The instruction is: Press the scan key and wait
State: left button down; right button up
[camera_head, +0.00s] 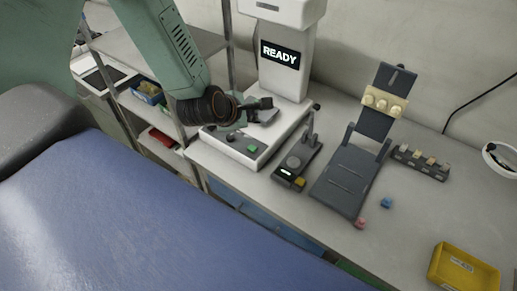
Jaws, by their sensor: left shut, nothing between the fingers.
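A white machine (290,72) stands at the back of the bench, with a dark screen (280,54) that reads READY. On the front of its base are a green key (252,149) and a dark round button (231,137); no lettering on them is legible, so I cannot tell by label which is the scan key. My left gripper (262,112) is shut and empty. It hangs over the machine's base, behind the green key in the picture, and appears apart from it. It hides part of the base. My right gripper is not in view.
A black device with a lever and yellow button (299,182) stands right of the machine. Beside it are a dark tilted stand (350,179), a row of small blocks (421,163), a blue cube (386,202) and a yellow tray (464,270). Shelves (118,47) stand left.

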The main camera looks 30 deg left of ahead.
pick_arm(q)
jog(key=n, duration=0.2)
jog(key=b, duration=0.5)
send_over(251, 150)
jog(key=shift+n, duration=0.4)
notch_tip(251, 150, down, 8)
jog(key=shift+r, duration=0.15)
jog(key=shift+a+f+b, duration=0.15)
jog(key=shift+f+b, duration=0.5)
jog(key=shift+b, duration=0.2)
jog(key=shift+f, duration=0.15)
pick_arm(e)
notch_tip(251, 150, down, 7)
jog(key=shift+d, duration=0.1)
